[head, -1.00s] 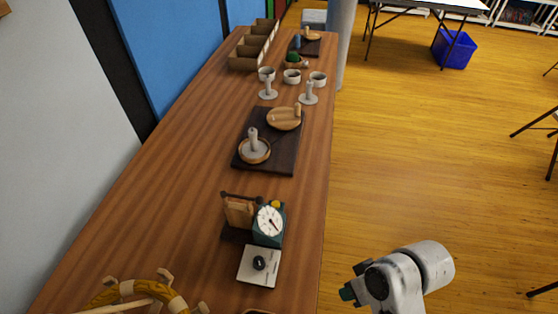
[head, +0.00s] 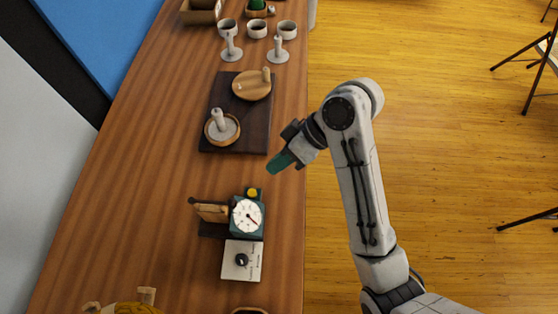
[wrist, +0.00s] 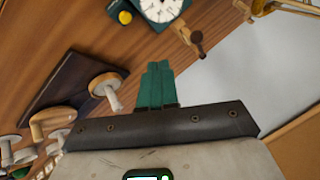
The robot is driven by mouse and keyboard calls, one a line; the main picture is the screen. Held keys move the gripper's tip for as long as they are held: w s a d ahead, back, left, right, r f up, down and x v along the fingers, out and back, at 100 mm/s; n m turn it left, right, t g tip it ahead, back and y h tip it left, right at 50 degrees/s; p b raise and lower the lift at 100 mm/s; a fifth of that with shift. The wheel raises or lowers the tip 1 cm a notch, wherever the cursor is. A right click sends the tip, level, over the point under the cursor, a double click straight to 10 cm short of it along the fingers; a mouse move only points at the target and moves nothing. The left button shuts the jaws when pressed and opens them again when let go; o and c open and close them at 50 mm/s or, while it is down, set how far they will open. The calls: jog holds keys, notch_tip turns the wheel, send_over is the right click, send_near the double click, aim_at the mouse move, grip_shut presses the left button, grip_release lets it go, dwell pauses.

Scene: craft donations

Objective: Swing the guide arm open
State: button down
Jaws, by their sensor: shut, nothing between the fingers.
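In the head view, a small dark stand with wooden pieces (head: 211,212) is beside a teal dial unit (head: 247,216) with a white face and yellow button. I cannot tell for sure which part is the guide arm. My gripper (head: 279,163) is shut and empty, with teal fingertips above the table's right side, beyond the dial unit and apart from it. Its fingers (wrist: 157,84) show closed together in the wrist view.
A dark board (head: 252,116) holds a wooden disc (head: 251,87) and a round dish (head: 232,133), each with an upright peg. A pale knob plate (head: 240,268) is nearer than the dial. Cups (head: 257,28) stand farther back. Bare tabletop lies left.

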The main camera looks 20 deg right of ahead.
aim_at(212, 202)
jog(key=s+a+f, duration=0.2)
jog(key=a+f, duration=0.3)
jog(key=a, duration=0.3)
jog(key=shift+s, duration=0.1)
jog(key=shift+s+a, duration=0.1)
dwell(0.4)
